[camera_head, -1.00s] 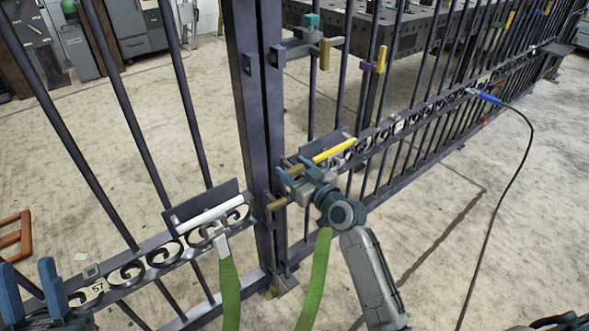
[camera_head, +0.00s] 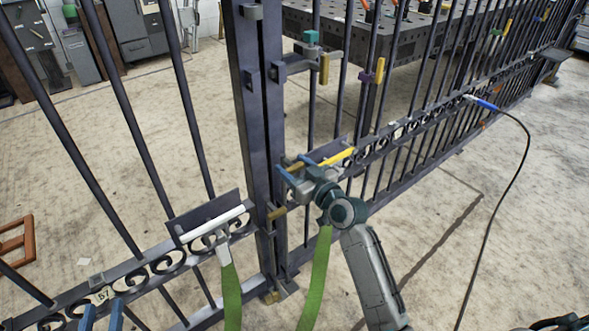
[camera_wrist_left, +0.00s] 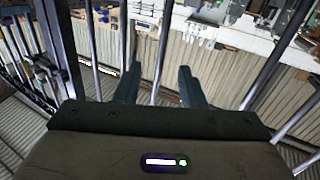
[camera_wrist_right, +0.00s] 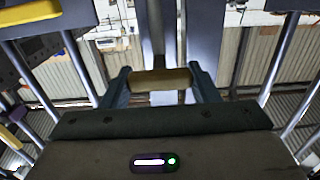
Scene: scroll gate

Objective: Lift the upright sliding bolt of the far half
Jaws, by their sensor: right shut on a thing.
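My right gripper (camera_head: 290,170) is at the far gate half, just right of the dark centre posts (camera_head: 262,140). It is shut on a brass-coloured grip (camera_wrist_right: 160,80), which lies crosswise between its fingers in the right wrist view. I take this for the grip of the upright sliding bolt; the bolt's rod is mostly hidden behind the gripper. A second brass piece (camera_head: 277,213) shows lower on the posts, apart from the gripper. My left gripper (camera_head: 102,315) is at the bottom left edge, open and empty; its spread fingers show in the left wrist view (camera_wrist_left: 158,85).
A yellow lever (camera_head: 338,157) is right beside my right gripper. A white lever (camera_head: 215,222) is on the near half. Green straps (camera_head: 318,280) hang below. A latch with a brass handle (camera_head: 325,68) is higher up. A black cable (camera_head: 500,200) hangs at right.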

